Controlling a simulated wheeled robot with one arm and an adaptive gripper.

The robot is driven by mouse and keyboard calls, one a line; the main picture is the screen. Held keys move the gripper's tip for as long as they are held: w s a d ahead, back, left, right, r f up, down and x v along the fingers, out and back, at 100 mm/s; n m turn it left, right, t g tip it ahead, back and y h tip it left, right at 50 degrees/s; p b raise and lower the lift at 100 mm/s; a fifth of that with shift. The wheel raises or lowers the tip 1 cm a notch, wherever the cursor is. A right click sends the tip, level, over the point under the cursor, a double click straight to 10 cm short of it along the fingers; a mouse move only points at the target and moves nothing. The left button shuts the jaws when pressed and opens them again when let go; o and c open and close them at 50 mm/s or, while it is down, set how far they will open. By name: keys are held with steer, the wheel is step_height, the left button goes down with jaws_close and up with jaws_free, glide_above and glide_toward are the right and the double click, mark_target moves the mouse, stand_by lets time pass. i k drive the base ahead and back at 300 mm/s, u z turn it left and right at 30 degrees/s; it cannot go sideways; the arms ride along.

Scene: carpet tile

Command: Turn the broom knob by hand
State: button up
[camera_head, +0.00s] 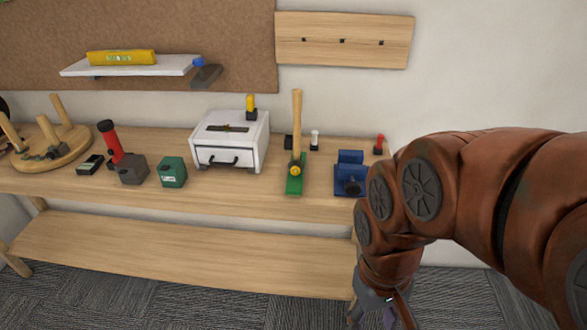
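A broom-like thing stands on the workbench, right of centre: an upright wooden stick (297,115) on a narrow green base (295,187). A small round yellow knob (295,170) is on its front, low down where stick and base meet. My gripper (375,315) is at the bottom edge, below and to the right of the knob and well apart from it. Only a small part of it shows, below my arm's wrist; its fingers are cut off, so I cannot tell whether it is open.
A white drawer box (230,140) stands left of the broom and a blue device (349,178) right of it. Further left are a green box (172,172), a red-handled tool (110,140) and a round pegged board (62,153). The lower shelf (180,258) is bare. My arm covers the right side.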

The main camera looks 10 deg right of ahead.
mark_target(295, 171)
steer(key=z, duration=0.2)
steer(key=k, duration=0.6)
steer(key=u, duration=1.9)
